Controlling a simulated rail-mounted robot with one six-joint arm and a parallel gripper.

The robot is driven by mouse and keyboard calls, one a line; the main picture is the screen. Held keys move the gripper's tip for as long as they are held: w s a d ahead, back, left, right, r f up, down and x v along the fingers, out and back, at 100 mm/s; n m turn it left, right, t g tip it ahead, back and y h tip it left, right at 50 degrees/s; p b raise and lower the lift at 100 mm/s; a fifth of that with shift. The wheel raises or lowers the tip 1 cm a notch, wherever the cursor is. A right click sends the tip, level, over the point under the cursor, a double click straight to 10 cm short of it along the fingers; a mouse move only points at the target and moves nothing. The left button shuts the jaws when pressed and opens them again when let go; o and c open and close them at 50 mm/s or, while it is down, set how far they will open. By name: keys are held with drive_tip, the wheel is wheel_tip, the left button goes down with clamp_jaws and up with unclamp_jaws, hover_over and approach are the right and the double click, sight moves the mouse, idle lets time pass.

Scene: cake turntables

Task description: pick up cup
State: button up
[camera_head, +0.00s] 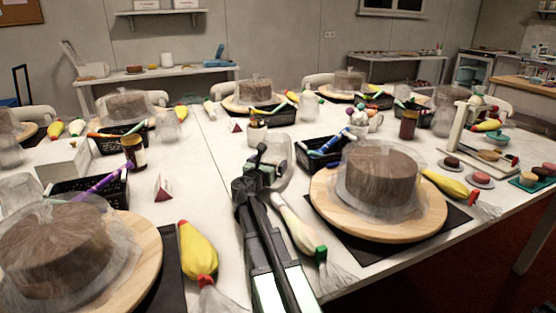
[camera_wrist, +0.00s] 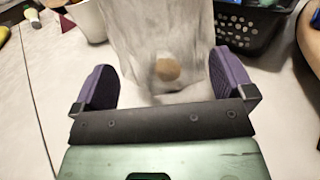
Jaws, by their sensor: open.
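A clear plastic cup (camera_head: 283,148) stands on the white table just beyond my gripper (camera_head: 266,165), which partly covers it in the head view. In the wrist view the cup (camera_wrist: 160,42) is see-through, with a tan round spot (camera_wrist: 167,70) showing low on it. My gripper (camera_wrist: 165,88) is open, with one purple finger on each side of the cup's near part. I cannot tell whether either finger touches the cup.
A black basket (camera_head: 322,150) with pens is right of the cup, also in the wrist view (camera_wrist: 255,22). A wrapped brown cake (camera_head: 378,180) on a wooden turntable (camera_head: 420,222) stands at right. A piping bag (camera_head: 298,226) lies beside my arm. A white container (camera_wrist: 88,20) is beyond the left finger.

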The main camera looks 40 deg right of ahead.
sight(272, 160)
drive_tip(key=x, duration=0.5)
drive_tip(key=shift+d+f, duration=0.1)
drive_tip(key=shift+d, duration=0.15)
drive_tip(key=c, duration=0.9)
drive_tip(key=shift+o, duration=0.2)
wheel_tip(272, 160, up, 29)
drive_tip(key=p, duration=2.9)
drive_tip(key=shift+r, duration=0.2)
